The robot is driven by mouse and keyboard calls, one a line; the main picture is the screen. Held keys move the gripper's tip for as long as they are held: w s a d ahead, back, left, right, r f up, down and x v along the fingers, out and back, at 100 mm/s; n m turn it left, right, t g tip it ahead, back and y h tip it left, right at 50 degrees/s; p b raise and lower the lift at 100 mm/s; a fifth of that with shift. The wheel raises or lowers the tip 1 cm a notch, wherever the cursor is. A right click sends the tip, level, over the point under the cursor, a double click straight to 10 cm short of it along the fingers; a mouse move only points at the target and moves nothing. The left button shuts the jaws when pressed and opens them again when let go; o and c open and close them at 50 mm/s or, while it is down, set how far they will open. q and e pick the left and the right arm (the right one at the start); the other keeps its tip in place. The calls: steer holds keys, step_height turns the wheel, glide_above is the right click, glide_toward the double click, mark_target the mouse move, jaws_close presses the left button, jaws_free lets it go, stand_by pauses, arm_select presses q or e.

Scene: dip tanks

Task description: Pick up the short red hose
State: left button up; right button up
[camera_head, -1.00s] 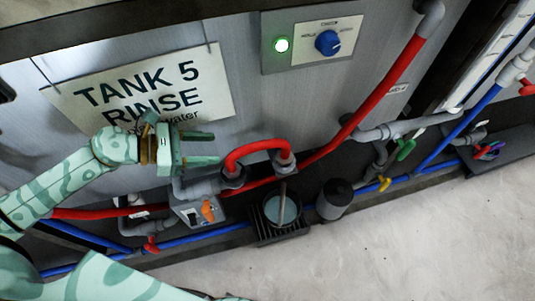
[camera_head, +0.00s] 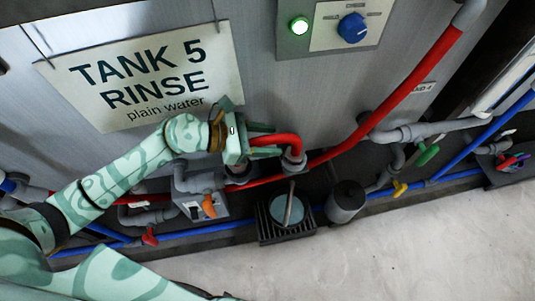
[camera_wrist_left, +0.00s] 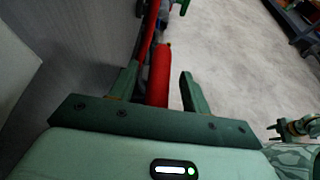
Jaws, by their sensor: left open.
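The short red hose (camera_head: 284,140) is a bent red piece joined to grey fittings in front of the tank panel. Its left part is hidden behind my left gripper in the head view. My left gripper (camera_head: 271,140) is open, with its fingers pointing right at the hose. In the left wrist view the red hose (camera_wrist_left: 160,75) runs between the two open fingers (camera_wrist_left: 159,88), with a gap on the right side. Whether either finger touches it I cannot tell. What looks like my right gripper (camera_wrist_left: 290,129) is small and dark at that view's right edge.
A long red pipe (camera_head: 385,106) and blue pipes (camera_head: 445,165) run close by. The TANK 5 sign (camera_head: 140,75) hangs behind. The pale floor (camera_head: 400,250) is clear.

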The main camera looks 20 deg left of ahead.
arm_select(q)
jaws_close()
steer(key=shift+r, duration=0.1)
stand_by(1.2)
